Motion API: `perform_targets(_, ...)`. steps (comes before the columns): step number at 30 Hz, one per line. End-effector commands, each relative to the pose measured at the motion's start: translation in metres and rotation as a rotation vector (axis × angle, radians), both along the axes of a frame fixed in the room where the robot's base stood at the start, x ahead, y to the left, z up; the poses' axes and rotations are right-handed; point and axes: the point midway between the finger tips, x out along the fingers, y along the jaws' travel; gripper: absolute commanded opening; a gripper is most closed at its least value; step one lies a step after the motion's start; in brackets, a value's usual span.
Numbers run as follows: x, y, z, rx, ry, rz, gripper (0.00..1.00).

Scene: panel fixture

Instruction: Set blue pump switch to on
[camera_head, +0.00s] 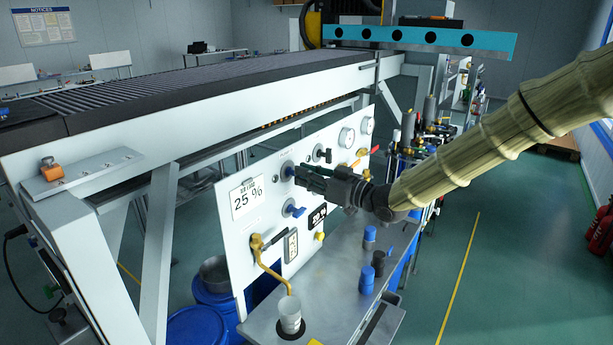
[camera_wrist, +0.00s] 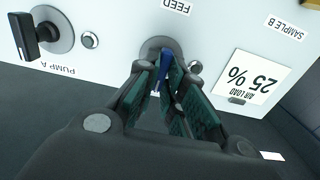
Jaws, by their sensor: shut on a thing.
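The blue switch (camera_head: 287,170) sits on a round grey base on the white panel, just right of the 25 % sign. In the wrist view its blue handle (camera_wrist: 164,62) stands between the fingertips, beside the label FEED. My gripper (camera_head: 299,173) reaches in from the right and is shut on this handle; its green-padded fingers (camera_wrist: 166,80) hide part of it. The handle's exact angle is hard to tell. A second blue handle (camera_head: 294,210) is lower on the panel. The black switch (camera_wrist: 27,37), labelled PUMP A, is at the left in the wrist view.
The 25 % sign (camera_head: 247,197) is left of my gripper. Below are a brass tap (camera_head: 262,245), a cup (camera_head: 289,314) and several blue-capped containers (camera_head: 367,280) on the grey bench (camera_head: 335,292). Gauges (camera_head: 346,138) and a red handle (camera_head: 375,149) are to the right.

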Motion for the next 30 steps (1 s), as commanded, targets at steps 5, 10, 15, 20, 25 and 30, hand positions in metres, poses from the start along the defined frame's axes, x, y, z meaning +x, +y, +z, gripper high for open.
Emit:
perform_targets(5, 0.0007, -0.0013, 0.0016, 0.044, 0.059, -0.002, 0.0)
perform_targets(10, 0.0013, -0.0014, 0.0025, 0.117, 0.159, -0.002, 0.0)
perform_targets(15, 0.0021, -0.0024, 0.0024, 0.209, 0.286, -0.003, 0.0)
perform_targets(20, 0.0027, -0.0027, 0.002, 0.299, 0.409, -0.002, 0.0)
perform_targets(25, 0.0032, -0.0029, 0.0013, 0.395, 0.54, -0.002, 0.0)
perform_targets(30, 0.0038, -0.0034, 0.0005, 0.489, 0.67, -0.002, 0.0)
